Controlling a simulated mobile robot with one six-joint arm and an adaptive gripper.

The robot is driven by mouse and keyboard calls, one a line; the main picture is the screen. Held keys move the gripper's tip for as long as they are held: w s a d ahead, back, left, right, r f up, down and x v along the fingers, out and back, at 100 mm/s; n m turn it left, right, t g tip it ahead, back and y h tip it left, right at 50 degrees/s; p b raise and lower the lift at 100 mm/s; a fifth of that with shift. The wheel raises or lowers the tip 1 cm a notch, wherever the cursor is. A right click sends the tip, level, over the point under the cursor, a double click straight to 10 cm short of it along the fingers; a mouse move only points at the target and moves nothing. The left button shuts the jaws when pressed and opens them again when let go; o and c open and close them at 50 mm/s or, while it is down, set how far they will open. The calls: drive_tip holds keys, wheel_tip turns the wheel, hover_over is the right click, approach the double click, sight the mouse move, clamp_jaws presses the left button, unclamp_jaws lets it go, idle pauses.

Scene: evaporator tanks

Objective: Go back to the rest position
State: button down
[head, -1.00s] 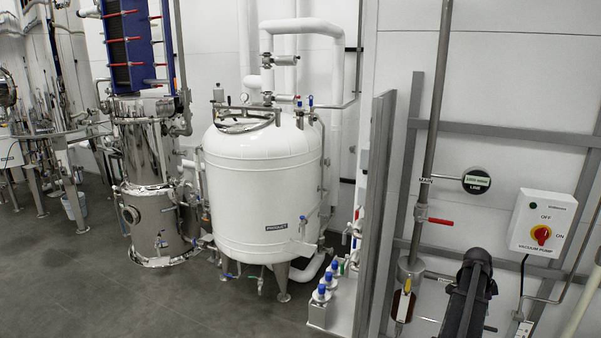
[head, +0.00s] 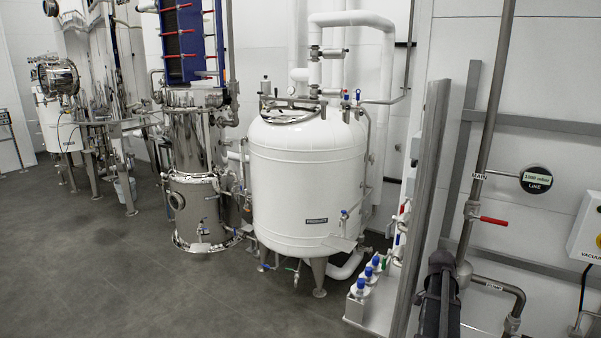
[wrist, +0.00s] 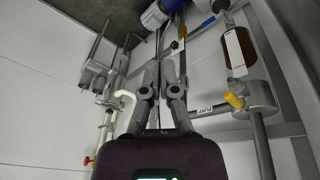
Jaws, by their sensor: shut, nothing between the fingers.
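My gripper (wrist: 162,62) shows in the wrist view, with its grey fingers close together and nothing between them. Its dark body fills the bottom middle of that view. In the head view, a dark part of my arm rises at the bottom right, in front of the wall pipes. The fingers cannot be made out in the head view.
A white product tank (head: 305,185) and a steel column (head: 197,180) stand along the wall. A grey post (head: 425,200) and a main line pipe (head: 487,130) are near my arm. A yellow-handled fitting (wrist: 236,100) is right of my fingers. The floor (head: 130,270) at left is clear.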

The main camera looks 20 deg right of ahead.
drive_tip(key=w+a+f+n+b, duration=0.2)
drive_tip(key=w+a+n, duration=0.15)
drive_tip(key=a, duration=0.55)
drive_tip(key=w+a+f+n+t+b, duration=0.1)
drive_tip(key=w+a+f+n+b, duration=0.2)
drive_tip(key=a, duration=0.6)
drive_tip(key=w+a+f+n+b, duration=0.1)
drive_tip(key=w+a+f+n, duration=0.15)
drive_tip(key=w+a, duration=0.4)
drive_tip(key=s+a+f+n+b, duration=0.1)
drive_tip(key=a+f+n+b, duration=0.1)
drive_tip(key=a, duration=0.8)
drive_tip(key=s+a+f+n+y+b, duration=0.1)
drive_tip(key=a+n, duration=0.4)
drive_tip(key=a, duration=0.5)
drive_tip(key=s+a+f+n+y+b, duration=0.1)
drive_tip(key=a+f+n+b, duration=0.2)
drive_tip(key=a, duration=0.7)
drive_tip(key=shift+s+f+n+b, duration=0.15)
drive_tip(key=shift+f+n+b, duration=0.1)
drive_tip(key=shift+n+b, duration=0.3)
